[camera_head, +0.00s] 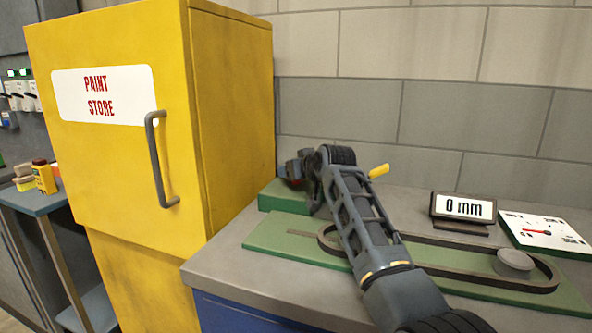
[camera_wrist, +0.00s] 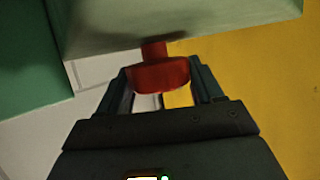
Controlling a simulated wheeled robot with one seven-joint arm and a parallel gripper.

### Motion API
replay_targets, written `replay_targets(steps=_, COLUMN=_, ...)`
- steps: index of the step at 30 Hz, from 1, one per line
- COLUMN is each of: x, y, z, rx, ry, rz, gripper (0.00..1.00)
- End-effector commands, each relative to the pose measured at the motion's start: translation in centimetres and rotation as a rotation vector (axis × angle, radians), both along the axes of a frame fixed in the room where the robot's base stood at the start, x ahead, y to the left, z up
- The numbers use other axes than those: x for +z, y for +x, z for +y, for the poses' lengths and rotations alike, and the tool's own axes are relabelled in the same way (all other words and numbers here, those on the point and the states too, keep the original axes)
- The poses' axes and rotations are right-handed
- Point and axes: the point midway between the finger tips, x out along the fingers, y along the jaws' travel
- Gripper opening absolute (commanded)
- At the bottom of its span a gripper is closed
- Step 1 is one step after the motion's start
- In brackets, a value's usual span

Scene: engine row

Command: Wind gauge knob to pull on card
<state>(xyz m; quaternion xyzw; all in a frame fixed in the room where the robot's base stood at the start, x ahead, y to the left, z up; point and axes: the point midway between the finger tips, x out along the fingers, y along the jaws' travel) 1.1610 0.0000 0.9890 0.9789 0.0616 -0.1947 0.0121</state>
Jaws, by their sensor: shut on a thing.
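A red knob (camera_wrist: 160,75) on a short red stem sits against a pale green block in the wrist view. My gripper (camera_wrist: 160,82) is shut on it, one finger on each side. In the head view my gripper (camera_head: 302,170) is at the green block (camera_head: 283,196) at the bench's left end, and only a sliver of red shows there. The dark-framed card (camera_head: 463,207) reads "0 mm". A white dial (camera_head: 545,232) with a red needle lies flat to its right; its numbers are hard to read.
A dark belt (camera_head: 460,243) loops around a grey pulley (camera_head: 514,263) on a green base plate (camera_head: 276,236). A yellow handle (camera_head: 379,171) sticks up behind my arm. A yellow paint store cabinet (camera_head: 110,180) stands close to the bench's left.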

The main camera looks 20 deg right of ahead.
Motion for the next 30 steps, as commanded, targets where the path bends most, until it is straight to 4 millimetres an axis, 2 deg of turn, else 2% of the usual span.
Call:
replay_targets(steps=8, x=0.1, y=0.0, z=0.3, rx=-0.145, ry=-0.003, rz=0.002, gripper=0.35)
replay_targets(steps=22, x=-0.8, y=0.1, z=0.3, rx=-0.561, ry=-0.001, rz=-0.002, gripper=0.35)
replay_targets(steps=30, x=-0.5, y=0.1, z=0.1, rx=-0.789, ry=-0.002, rz=-0.002, gripper=0.35)
